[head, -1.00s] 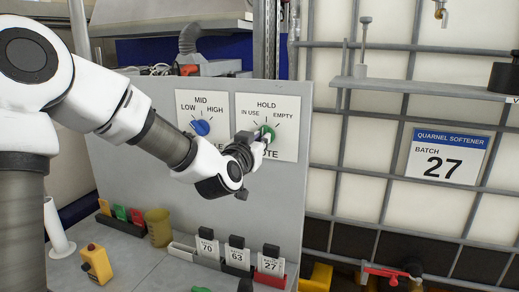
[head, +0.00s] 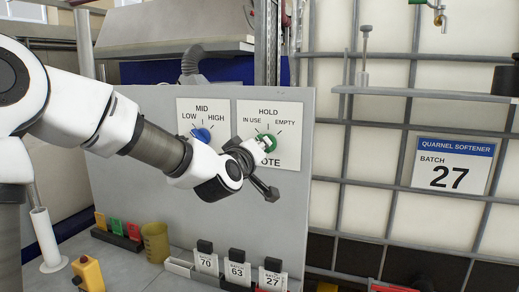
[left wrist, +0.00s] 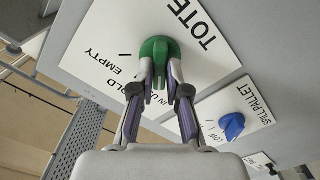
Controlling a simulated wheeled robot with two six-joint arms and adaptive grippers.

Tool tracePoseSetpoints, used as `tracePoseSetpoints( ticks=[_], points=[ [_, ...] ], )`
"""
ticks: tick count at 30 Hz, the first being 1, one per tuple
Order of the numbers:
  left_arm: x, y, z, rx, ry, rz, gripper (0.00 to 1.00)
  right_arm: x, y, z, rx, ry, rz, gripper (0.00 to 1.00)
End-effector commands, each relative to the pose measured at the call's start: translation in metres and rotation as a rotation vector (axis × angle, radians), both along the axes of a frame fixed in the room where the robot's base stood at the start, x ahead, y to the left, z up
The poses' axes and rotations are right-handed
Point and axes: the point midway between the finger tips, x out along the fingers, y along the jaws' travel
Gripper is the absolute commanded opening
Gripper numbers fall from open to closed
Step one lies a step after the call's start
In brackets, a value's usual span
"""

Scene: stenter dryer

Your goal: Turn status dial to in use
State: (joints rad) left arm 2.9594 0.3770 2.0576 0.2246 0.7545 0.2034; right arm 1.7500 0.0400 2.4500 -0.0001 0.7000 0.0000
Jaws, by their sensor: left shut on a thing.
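The green status dial (head: 268,142) is on a white plate (head: 290,110) marked HOLD at the top, IN USE at left and EMPTY at right. My left gripper (head: 258,152) reaches it from the lower left. In the left wrist view, the fingers (left wrist: 160,88) are shut on the dial's green handle (left wrist: 158,49), one on each side. The fingers partly cover the handle and the IN USE lettering, so I cannot tell exactly which mark the dial points to. My right gripper is not in view.
A blue dial (head: 201,136) marked LOW, MID and HIGH sits left of the green one on the same grey panel (head: 130,180). Below stand card holders (head: 237,270), a yellow cup (head: 156,242) and a yellow box (head: 88,274). A caged white tank (head: 385,215) is at right.

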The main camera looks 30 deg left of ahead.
Motion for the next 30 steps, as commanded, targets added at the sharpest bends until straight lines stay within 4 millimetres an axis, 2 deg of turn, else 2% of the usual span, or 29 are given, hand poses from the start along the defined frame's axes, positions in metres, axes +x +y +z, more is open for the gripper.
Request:
tracePoseSetpoints(
  ticks=[19, 20, 21, 22, 30],
  points=[
    [0.0004, 0.0004, 0.0023, -0.056, -0.019, 0.000, 0.00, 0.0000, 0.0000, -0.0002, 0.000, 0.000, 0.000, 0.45],
    [0.0004, 0.0004, 0.0023, -0.055, -0.018, 0.000, 0.22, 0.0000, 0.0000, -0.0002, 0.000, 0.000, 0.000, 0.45],
    [0.0004, 0.0004, 0.0023, -0.055, -0.018, 0.000, 0.36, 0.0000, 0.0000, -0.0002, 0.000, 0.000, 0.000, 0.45],
    [0.0004, 0.0004, 0.0021, -0.055, -0.018, 0.000, 0.40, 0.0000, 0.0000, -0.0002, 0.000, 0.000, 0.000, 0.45],
    [0.0002, 0.0001, 0.0008, -0.055, -0.015, 0.000, 0.40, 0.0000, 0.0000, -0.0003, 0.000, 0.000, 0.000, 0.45]
  ],
)
